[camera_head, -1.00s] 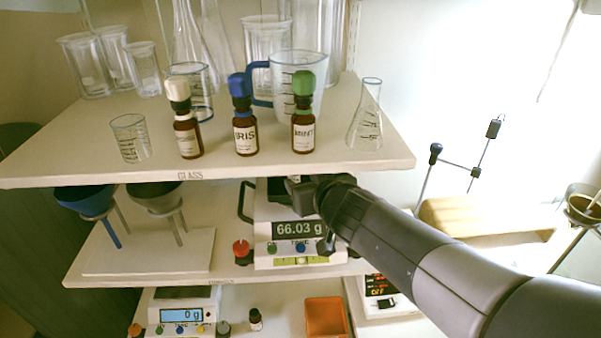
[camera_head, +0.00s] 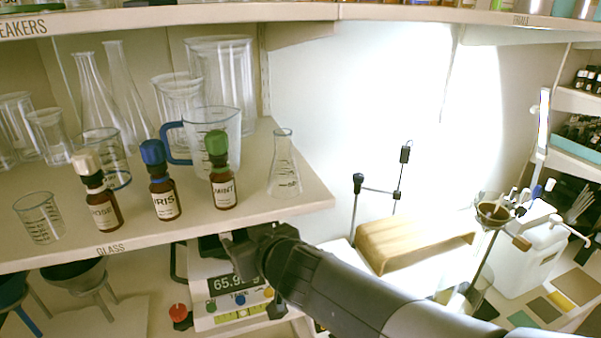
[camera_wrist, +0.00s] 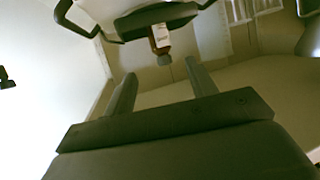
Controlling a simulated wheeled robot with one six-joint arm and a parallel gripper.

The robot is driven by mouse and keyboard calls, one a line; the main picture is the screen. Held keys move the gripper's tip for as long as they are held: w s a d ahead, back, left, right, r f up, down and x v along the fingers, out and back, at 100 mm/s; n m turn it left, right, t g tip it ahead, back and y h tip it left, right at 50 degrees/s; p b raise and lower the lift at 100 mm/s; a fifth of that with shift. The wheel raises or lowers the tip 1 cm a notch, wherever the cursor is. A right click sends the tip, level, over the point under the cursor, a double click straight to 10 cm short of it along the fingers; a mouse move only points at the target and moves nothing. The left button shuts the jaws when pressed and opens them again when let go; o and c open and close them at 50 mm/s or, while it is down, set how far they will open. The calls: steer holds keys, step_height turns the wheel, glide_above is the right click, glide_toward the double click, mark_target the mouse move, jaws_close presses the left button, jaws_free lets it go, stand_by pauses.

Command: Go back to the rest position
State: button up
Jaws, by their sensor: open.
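My gripper (camera_head: 236,243) is at the front of the middle shelf, just under the edge of the upper shelf. In the wrist view its two fingers (camera_wrist: 160,70) are spread apart with nothing between them. A small brown bottle with a white label and grey cap (camera_wrist: 161,42) is beyond the fingertips, apart from them, by a dark round pan (camera_wrist: 155,20). My gripper hides part of the white scale (camera_head: 202,300) in the head view; its display reads about 65.9, the last digits partly covered.
The upper shelf (camera_head: 125,232) holds a rose bottle (camera_head: 103,207), an iris bottle (camera_head: 164,198), a mint bottle (camera_head: 223,186), a flask (camera_head: 285,175) and other glassware. Funnels (camera_head: 75,273) stand lower left.

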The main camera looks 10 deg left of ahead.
steer(key=b+x, duration=0.2)
steer(key=x, duration=0.9)
steer(key=shift+w+a+b, duration=0.1)
steer(key=shift+b, duration=0.25)
steer(key=shift+r, duration=0.15)
